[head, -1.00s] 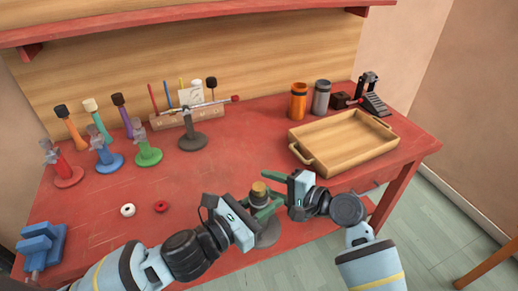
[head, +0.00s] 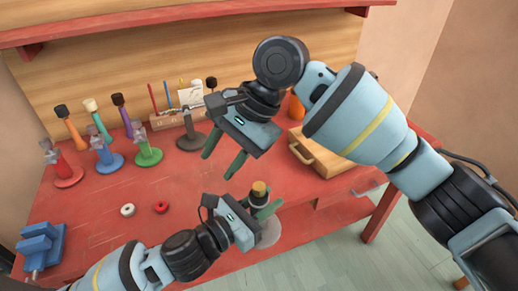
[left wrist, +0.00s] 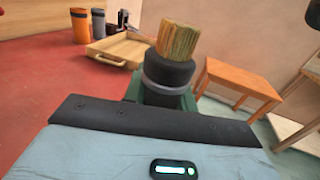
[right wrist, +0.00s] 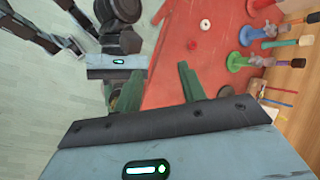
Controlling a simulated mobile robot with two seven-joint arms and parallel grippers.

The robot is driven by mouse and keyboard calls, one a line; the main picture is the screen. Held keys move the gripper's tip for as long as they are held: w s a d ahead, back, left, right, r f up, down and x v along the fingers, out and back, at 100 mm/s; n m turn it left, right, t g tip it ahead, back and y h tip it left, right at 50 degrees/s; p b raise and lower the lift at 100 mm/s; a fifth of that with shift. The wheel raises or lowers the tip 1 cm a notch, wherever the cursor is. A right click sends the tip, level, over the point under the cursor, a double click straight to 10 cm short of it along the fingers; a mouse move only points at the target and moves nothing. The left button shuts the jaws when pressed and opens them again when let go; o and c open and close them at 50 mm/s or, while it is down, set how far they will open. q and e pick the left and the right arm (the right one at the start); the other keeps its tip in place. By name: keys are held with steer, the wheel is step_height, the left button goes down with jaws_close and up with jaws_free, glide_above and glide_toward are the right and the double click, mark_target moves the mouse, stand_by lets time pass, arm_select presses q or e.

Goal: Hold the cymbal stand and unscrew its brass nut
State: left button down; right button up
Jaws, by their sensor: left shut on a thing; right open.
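The cymbal stand stands at the table's front edge in the head view, with a grey round base (head: 270,233) and a dark upper part. Its golden-brown nut (head: 258,188) sits on top, and the left wrist view shows the nut (left wrist: 178,41) close up above a dark collar (left wrist: 168,72). My left gripper (head: 262,207) is shut around the stand just below the nut. My right gripper (head: 218,167) is open and empty, above the table, up and left of the stand. Its open fingers (right wrist: 158,88) also show in the right wrist view. The stand's shaft is mostly hidden.
A wooden tray (head: 318,160) is partly behind my right arm. Red (head: 66,172), blue (head: 108,160) and green (head: 148,154) stands are at the left, a blue vise-like block (head: 40,245) at front left. White (head: 127,210) and red (head: 161,207) rings lie on clear tabletop.

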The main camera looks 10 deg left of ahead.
mark_target(259, 186)
steer(key=d+h, duration=0.1)
steer(key=d+r+m+t+h, duration=0.1)
steer(key=d+h, duration=0.1)
steer(key=d+m+t+h, duration=0.1)
steer(key=d+h, duration=0.1)
steer(key=shift+w+d+r, duration=0.15)
steer(key=shift+w+d, duration=0.05)
steer(key=shift+w, duration=0.05)
steer(key=shift+w+d+r+m+h, duration=0.1)
steer(key=shift+d+r+m+h, duration=0.05)
steer(key=shift+d+m+h, duration=0.35)
steer(key=shift+f, duration=4)
